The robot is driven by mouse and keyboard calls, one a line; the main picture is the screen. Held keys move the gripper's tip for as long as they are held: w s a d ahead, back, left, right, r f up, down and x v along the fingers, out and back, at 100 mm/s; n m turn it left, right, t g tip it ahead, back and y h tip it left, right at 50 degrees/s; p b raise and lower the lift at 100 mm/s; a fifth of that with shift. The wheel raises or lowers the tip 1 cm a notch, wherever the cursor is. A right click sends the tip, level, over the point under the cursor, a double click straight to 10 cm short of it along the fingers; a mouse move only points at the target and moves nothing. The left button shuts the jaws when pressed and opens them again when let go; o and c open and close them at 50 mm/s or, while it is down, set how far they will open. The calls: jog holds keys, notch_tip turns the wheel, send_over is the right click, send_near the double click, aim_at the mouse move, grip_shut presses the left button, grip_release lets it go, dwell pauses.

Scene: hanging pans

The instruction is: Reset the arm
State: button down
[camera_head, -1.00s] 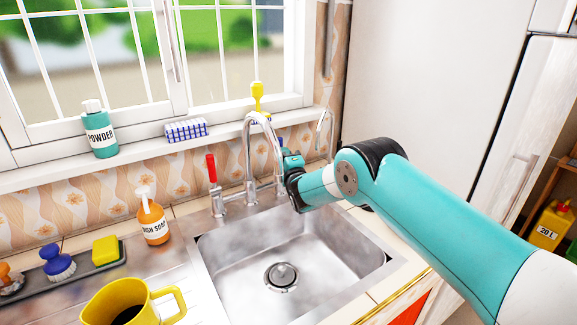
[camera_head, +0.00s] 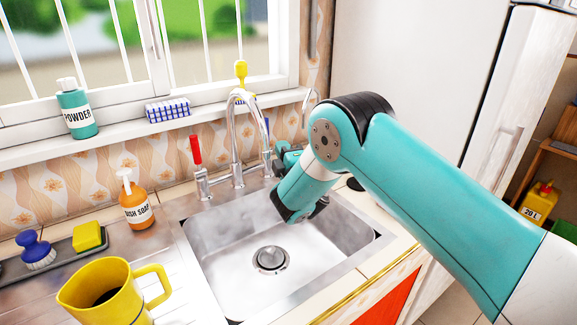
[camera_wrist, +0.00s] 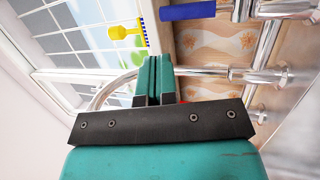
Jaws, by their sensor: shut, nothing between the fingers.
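My arm reaches in from the right, over the sink (camera_head: 225,255). My gripper (camera_head: 287,152) is partly hidden behind my own arm, close to the right side of the tap (camera_head: 236,140). In the wrist view its two teal fingers (camera_wrist: 154,65) are together with nothing held. They point toward the patterned wall and window sill. The tap's spout and blue handle (camera_wrist: 187,11) appear close by, but I cannot tell the exact gap.
A red tap handle (camera_head: 196,150) stands left of the spout. Orange dish soap (camera_head: 136,205), a yellow mug (camera_head: 105,295) and a yellow sponge (camera_head: 88,236) are at the left. The basin looks empty.

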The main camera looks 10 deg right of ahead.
jog(key=s+d+r+m+g+h+b, duration=0.35)
jog(key=s+d+m+g+h, duration=0.35)
jog(key=d+m, duration=0.45)
jog(key=s+a+r+g+y, duration=0.1)
jog(key=s+a+g+y, duration=0.1)
jog(key=s, duration=1.1)
jog(key=s+a+r+g+y, duration=0.1)
jog(key=s+a+g, duration=0.3)
jog(key=s, duration=0.9)
jog(key=s+a+m+g+y+p, duration=0.1)
jog(key=s+g+y, duration=0.3)
jog(key=s, duration=0.9)
jog(key=a+g, duration=0.1)
jog(key=g, duration=0.2)
jog(key=shift+s+a+r+g, duration=0.15)
jog(key=shift+a+r+g, duration=0.25)
